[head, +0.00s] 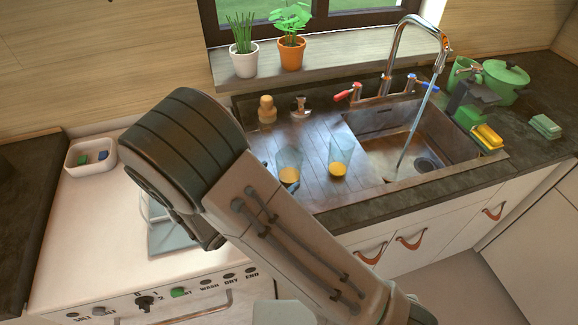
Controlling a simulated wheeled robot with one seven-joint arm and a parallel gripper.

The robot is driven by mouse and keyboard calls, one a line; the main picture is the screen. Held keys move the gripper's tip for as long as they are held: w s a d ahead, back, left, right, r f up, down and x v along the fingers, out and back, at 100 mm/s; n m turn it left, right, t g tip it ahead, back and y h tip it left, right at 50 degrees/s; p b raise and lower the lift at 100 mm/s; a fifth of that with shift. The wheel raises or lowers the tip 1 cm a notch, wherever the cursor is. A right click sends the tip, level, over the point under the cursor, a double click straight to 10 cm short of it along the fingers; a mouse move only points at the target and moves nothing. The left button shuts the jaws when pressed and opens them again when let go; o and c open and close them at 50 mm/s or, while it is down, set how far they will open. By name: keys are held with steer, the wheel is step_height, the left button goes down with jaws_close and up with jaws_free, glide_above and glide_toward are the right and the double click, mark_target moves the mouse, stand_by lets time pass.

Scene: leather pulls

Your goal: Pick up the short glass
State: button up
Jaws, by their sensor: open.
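Two clear glasses with yellow at the bottom stand on the ribbed drainboard left of the sink basin. The left one (290,161) looks shorter, and I take it as the short glass. The right, taller glass (340,155) stands apart from it. A small dark-blue shape shows at the short glass's base; I cannot tell what it is. My arm fills the foreground left of and in front of the glasses.
The tap (392,62) runs water into the basin (440,150). A wooden-topped stopper or brush (267,109) stands behind the glasses. Green pots (505,80) and a yellow sponge (487,136) are at the right. A white tray (90,156) sits on the white appliance at left.

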steer(key=shift+r+p+x, duration=0.15)
steer(key=shift+p+x, duration=0.3)
steer(key=shift+x, duration=1.05)
steer(key=shift+r+p+x, duration=0.15)
steer(key=shift+p+x, duration=0.3)
steer(key=shift+x, duration=1)
steer(key=c, duration=1.2)
